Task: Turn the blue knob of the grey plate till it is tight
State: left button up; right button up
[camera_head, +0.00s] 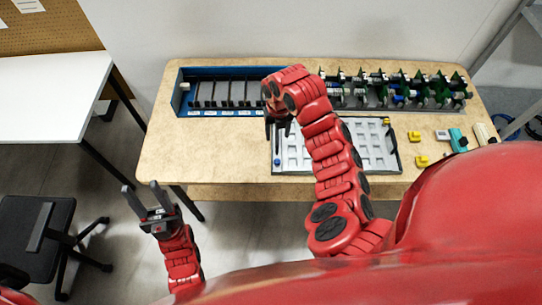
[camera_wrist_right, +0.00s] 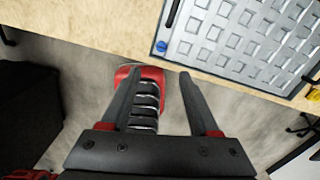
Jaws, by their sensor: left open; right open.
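The grey plate (camera_head: 336,172) lies on the wooden table, with rows of square recesses; its lower left part shows in the right wrist view (camera_wrist_right: 232,73). The blue knob (camera_wrist_right: 162,46) sits at the plate's near left corner, and shows small in the head view (camera_head: 277,161). My right gripper (camera_head: 278,130) hangs above the plate's left side, open and empty; in its wrist view its fingers (camera_wrist_right: 160,85) frame floor and a red part, with the knob beyond the fingertips. My left gripper (camera_head: 142,192) is open and empty, over the floor left of the table.
A blue rack (camera_head: 184,107) stands back left and a row of green and black parts (camera_head: 440,95) back right. Yellow blocks (camera_head: 421,161) and a teal item (camera_head: 458,140) lie right of the plate. A white table (camera_head: 50,95) and black chair (camera_head: 35,230) stand left.

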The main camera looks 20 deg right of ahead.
aim_at(277, 159)
notch_tip(277, 159, down, 17)
jog(key=b, duration=1)
jog(key=shift+s+d+r, duration=0.1)
jog(key=shift+d+r, duration=0.05)
jog(key=shift+r, duration=0.05)
jog(key=shift+f+b, duration=0.3)
jog(key=shift+f, duration=0.05)
grip_shut()
